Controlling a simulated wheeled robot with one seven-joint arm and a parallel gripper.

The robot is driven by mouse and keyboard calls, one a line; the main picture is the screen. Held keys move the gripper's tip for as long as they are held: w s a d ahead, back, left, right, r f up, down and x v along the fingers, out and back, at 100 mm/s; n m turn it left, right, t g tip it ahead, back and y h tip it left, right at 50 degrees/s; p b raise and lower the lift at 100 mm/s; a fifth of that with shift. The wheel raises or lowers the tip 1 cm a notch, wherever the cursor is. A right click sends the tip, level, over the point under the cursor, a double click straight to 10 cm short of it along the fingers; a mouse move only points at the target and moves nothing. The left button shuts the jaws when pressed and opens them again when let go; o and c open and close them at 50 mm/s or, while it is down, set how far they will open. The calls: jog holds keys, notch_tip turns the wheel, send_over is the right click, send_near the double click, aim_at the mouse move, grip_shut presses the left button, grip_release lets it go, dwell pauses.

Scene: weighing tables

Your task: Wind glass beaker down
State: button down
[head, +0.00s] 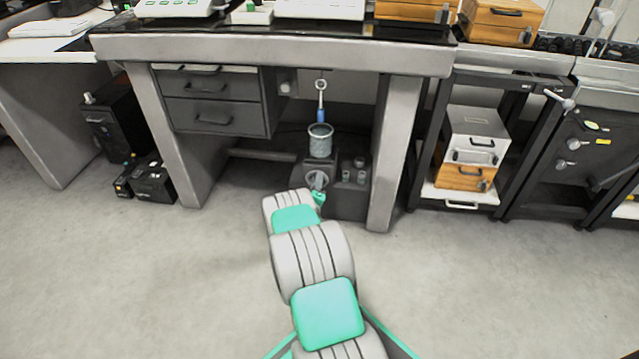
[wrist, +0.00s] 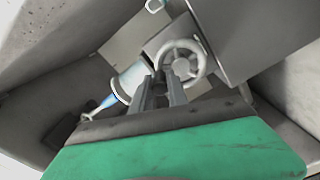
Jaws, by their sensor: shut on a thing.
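The glass beaker (head: 320,137) is grey-tinted and stands upright on a dark jack under the table. It also shows in the wrist view (wrist: 131,80), left of my fingers. A pale round handwheel (head: 316,180) is on the front of the jack. In the wrist view the handwheel (wrist: 196,52) is just beyond my fingertips. My gripper (wrist: 168,76) is shut on the handwheel's rim; the fingers partly hide the exact contact. A blue-handled rod with a ring (head: 321,101) hangs above the beaker; whether its lower end reaches inside is unclear.
The stone weighing table (head: 270,52) overhangs the jack, with a drawer unit (head: 212,100) at left and a table leg (head: 392,150) close at right. Small grey pieces (head: 360,170) stand on a dark block beside the jack. The floor (head: 480,280) in front is clear.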

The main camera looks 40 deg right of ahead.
jog(key=shift+w+a+n, duration=0.2)
jog(key=shift+w+n, duration=0.05)
jog(key=shift+n, duration=0.95)
jog(key=c, duration=1.3)
grip_release()
jog(key=p+v, duration=0.2)
jog(key=v, duration=0.6)
jog(key=shift+w+p, duration=0.1)
jog(key=shift+p, duration=0.2)
jog(key=shift+r, duration=0.1)
